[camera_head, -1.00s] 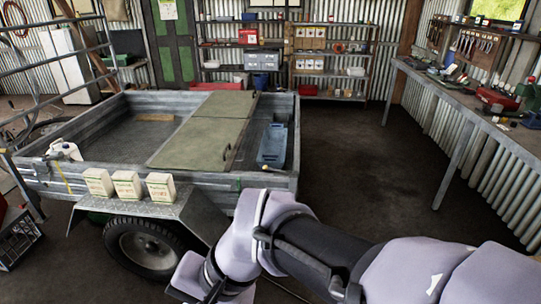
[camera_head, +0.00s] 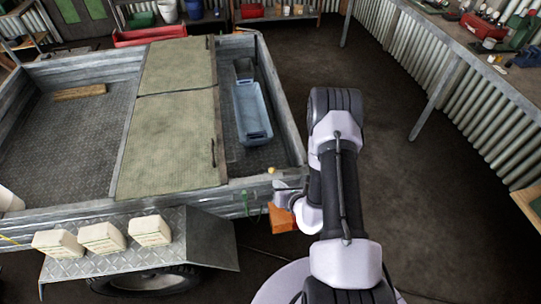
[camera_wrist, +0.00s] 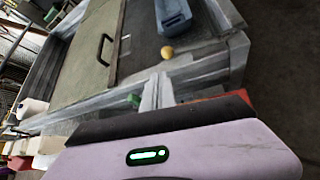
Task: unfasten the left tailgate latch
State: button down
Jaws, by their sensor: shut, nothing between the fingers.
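The trailer's tailgate (camera_head: 277,95) is the panel along the right end of the tray in the head view, and it stands upright. My gripper (camera_head: 287,187) is at the near right corner of the trailer, close to the tailgate's near end. In the wrist view its shut fingers (camera_wrist: 157,92) point at the corner's rail, with nothing held. Whether they touch the metal I cannot tell. A small green part (camera_head: 250,203) hangs on the side wall beside the corner; it also shows in the wrist view (camera_wrist: 133,100). The left latch is not clearly distinguishable; my gripper covers part of the corner.
A small yellow ball (camera_head: 271,170) is at the corner by the rail. An orange block (camera_head: 282,218) is just below my gripper. A blue bin (camera_head: 252,112) lies in the tray beside the green lid (camera_head: 170,130). Cartons (camera_head: 103,237) stand on the mudguard. The floor right of the trailer is clear.

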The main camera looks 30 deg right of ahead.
aim_at(272, 172)
jog(key=shift+m+h, duration=0.3)
jog(key=b+x, duration=0.1)
jog(key=x, duration=0.2)
jog(key=b+x, duration=0.1)
jog(key=x, duration=0.2)
jog(key=s+d+f+x, duration=0.1)
jog(key=x, duration=0.3)
jog(key=shift+f+b, duration=0.1)
jog(key=shift+b, duration=0.3)
jog(key=r+m+y, duration=0.1)
jog(key=r+y, duration=0.1)
jog(key=r, duration=0.1)
jog(key=shift+s+d+m+t, duration=0.15)
jog(key=shift+d+m+t, duration=0.25)
jog(key=s+d+r+m+t+y+b, duration=0.2)
jog(key=d+r+m+t+y+b, duration=0.3)
jog(key=d+r+m+b, duration=0.1)
jog(key=shift+s+d+r+m+t+b, duration=0.15)
jog(key=shift+s+d+m+t+b, duration=0.2)
jog(key=shift+d+m+b, duration=0.85)
